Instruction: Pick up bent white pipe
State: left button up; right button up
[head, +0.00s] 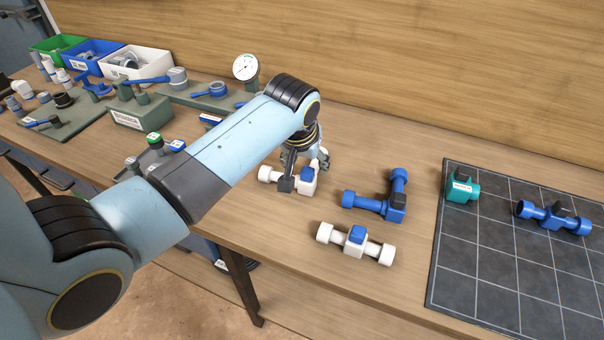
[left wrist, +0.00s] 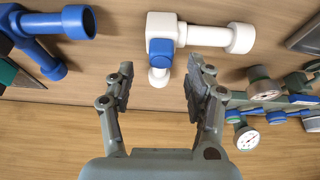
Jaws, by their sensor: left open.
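The bent white pipe (head: 268,174) with a blue cap lies on the wooden table, partly hidden by my left gripper (head: 305,172) in the head view. In the left wrist view the white pipe (left wrist: 205,37) shows its long arm to the right and a short arm pointing toward my jaws. My left gripper (left wrist: 160,80) is open, with its fingers apart on either side of the short arm's line. The jaws are empty. Whether a finger touches the pipe I cannot tell. My right gripper is not in view.
A straight white pipe (head: 378,251) and a bent blue pipe (head: 367,203) lie close by on the table. A dark gridded mat (head: 480,275) at the right holds teal and blue fittings. Green boards with valves, a gauge (head: 245,67) and bins stand at the left back.

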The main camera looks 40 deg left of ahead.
pick_arm(q)
jog(key=shift+x, duration=1.4)
grip_shut()
jog(key=shift+r, duration=0.1)
